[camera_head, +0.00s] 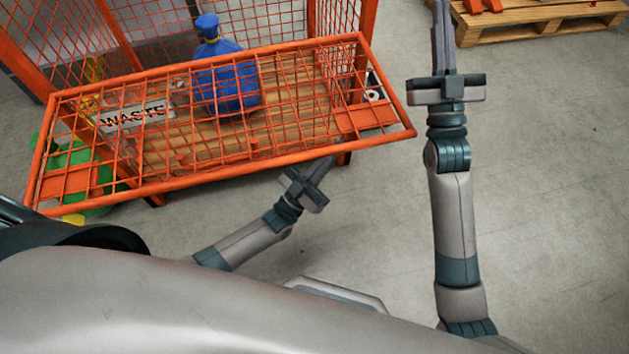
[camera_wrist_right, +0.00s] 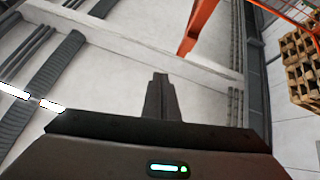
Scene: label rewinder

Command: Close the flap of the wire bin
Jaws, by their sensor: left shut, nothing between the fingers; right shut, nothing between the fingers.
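The wire bin has orange mesh walls (camera_head: 270,20) and a wooden floor showing through the mesh. Its flap, an orange-framed mesh panel (camera_head: 285,168), stands open and slopes outward toward me. A blue tied bag (camera_head: 228,85) and a WASTE sign (camera_head: 135,115) show through or behind the mesh. My left gripper (camera_head: 328,166) is shut and empty, low beside the flap's near edge; I cannot tell whether it touches. My right gripper (camera_head: 441,22) is shut and empty, right of the bin and apart from the flap. Its closed fingers also show in the right wrist view (camera_wrist_right: 161,98).
A wooden pallet (camera_head: 540,25) with orange items lies at the back right. Something green (camera_head: 75,170) shows at the bin's left end. The concrete floor (camera_head: 560,180) right of my right arm is clear. An orange post (camera_wrist_right: 200,25) shows in the right wrist view.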

